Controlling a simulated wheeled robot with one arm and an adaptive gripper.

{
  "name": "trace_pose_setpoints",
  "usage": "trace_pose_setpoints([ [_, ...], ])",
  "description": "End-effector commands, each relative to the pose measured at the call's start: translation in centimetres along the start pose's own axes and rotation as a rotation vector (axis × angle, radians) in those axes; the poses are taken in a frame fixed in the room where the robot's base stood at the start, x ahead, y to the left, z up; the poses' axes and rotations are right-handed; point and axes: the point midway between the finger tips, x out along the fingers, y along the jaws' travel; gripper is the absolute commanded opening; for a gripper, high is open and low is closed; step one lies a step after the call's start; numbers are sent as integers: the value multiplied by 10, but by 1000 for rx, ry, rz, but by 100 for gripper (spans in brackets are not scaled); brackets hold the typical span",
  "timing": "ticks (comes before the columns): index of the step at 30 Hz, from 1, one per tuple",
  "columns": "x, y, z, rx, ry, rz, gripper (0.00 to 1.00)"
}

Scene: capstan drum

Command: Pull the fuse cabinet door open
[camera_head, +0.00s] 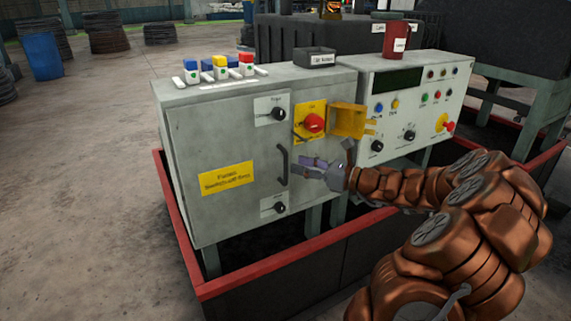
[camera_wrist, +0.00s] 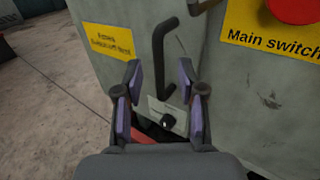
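The grey fuse cabinet (camera_head: 225,140) stands on legs, and its door, with a yellow label (camera_head: 227,179), looks shut. The door has a black vertical bar handle (camera_head: 282,165) near its right edge. It also shows in the wrist view, where the handle (camera_wrist: 158,60) lies in the picture between my fingertips. My gripper (camera_head: 305,167) is just right of the handle in the head view. In the wrist view my gripper (camera_wrist: 160,78) has its two purple-padded fingers apart, with nothing held. I cannot tell whether a finger touches the handle.
Black knobs (camera_head: 278,113) sit above and below the handle. A red main switch (camera_head: 314,123) on a yellow plate and an open yellow flap (camera_head: 347,121) are close above my gripper. A control panel (camera_head: 410,100) stands at right. A red-rimmed base (camera_head: 245,281) surrounds the cabinet's legs.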

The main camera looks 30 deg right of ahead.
Motion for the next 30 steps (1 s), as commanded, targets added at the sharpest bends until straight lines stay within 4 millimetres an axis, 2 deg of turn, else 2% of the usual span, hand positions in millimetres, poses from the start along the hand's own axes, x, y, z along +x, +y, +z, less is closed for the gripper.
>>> trace_pose_setpoints([
  [3, 18, 1, -1, 0, 0, 5, 39],
  [9, 42, 2, 0, -1, -2, 6, 39],
  [15, 52, 2, 0, -1, -1, 4, 39],
  [23, 53, 1, 0, -1, -1, 4, 39],
  [30, 53, 1, 0, -1, -1, 4, 16],
])
